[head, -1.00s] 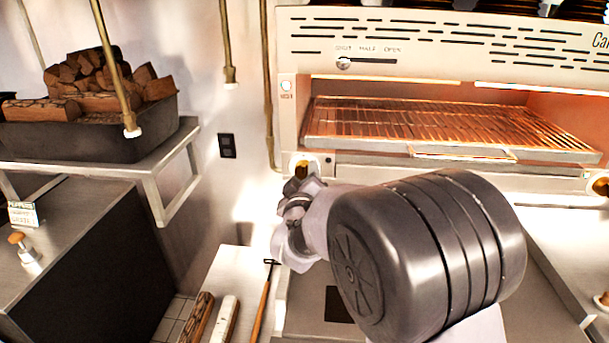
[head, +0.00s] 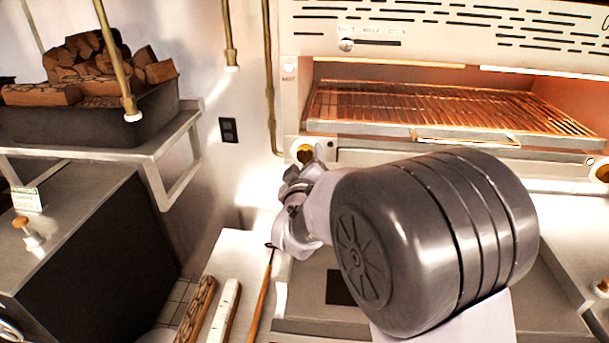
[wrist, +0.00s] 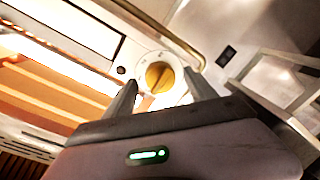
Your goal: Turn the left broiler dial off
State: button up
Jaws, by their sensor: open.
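The left broiler dial (head: 305,153) is a brass knob on a pale round plate, low on the broiler's left front corner. In the wrist view the dial (wrist: 159,77) has a raised grip bar and sits ahead of and between my fingertips. My gripper (wrist: 162,90) is open, with one finger on each side of the dial; I cannot tell whether they touch it. In the head view my gripper (head: 318,160) is just below and right of the dial, partly hidden by my own arm. The broiler (head: 420,35) glows orange inside.
The right dial (head: 602,172) is at the picture's right edge. A wire rack (head: 440,105) projects from the broiler above my arm. A shelf with a wood-filled black tray (head: 90,128) stands at left. Wooden-handled tools (head: 198,308) lie on the counter below.

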jog(key=s+r, duration=0.1)
jog(key=s, duration=1.5)
jog(key=shift+s+d, duration=0.2)
jog(key=shift+s, duration=0.05)
jog(key=shift+r, duration=0.1)
jog(key=s+d+f+m+g+b, duration=0.5)
jog(key=s+d+f+m, duration=0.2)
jog(key=s, duration=0.4)
jog(key=s+d+f+m+g+y+b, duration=0.1)
jog(key=s+d+f+m+g+b, duration=0.5)
jog(key=s, duration=0.6)
notch_tip(320, 180, down, 2)
jog(key=shift+d+f+m+y+b, duration=0.2)
jog(key=shift+d+m+y+b, duration=0.15)
jog(key=shift+d, duration=0.45)
